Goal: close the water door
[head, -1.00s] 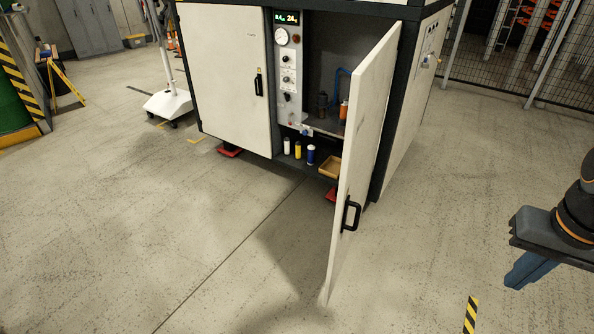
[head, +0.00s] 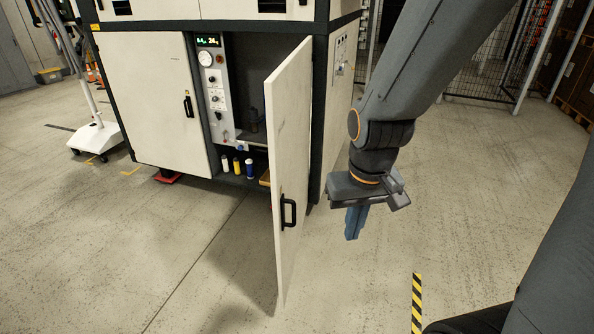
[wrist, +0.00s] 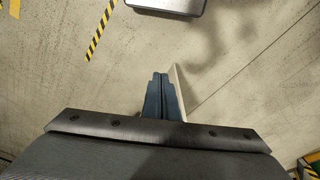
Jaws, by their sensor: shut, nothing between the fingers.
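The water door (head: 284,160) is a tall white cabinet door with a black handle (head: 288,212). It stands wide open, swung out toward me from the cabinet's right front side. In the wrist view a thin pale strip that looks like the door's edge (wrist: 178,88) shows just right of the fingers. My gripper (head: 355,222) has blue fingers that point down and are shut with nothing between them. In the head view it is to the right of the door, on its outer side, with a gap of floor showing between them.
The white cabinet (head: 150,105) has a closed left door and a control panel (head: 213,90). Small bottles (head: 238,167) stand on the low shelf inside. A white wheeled stand (head: 95,138) is at left. A yellow-black floor strip (head: 417,303) lies front right. Open floor surrounds the door.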

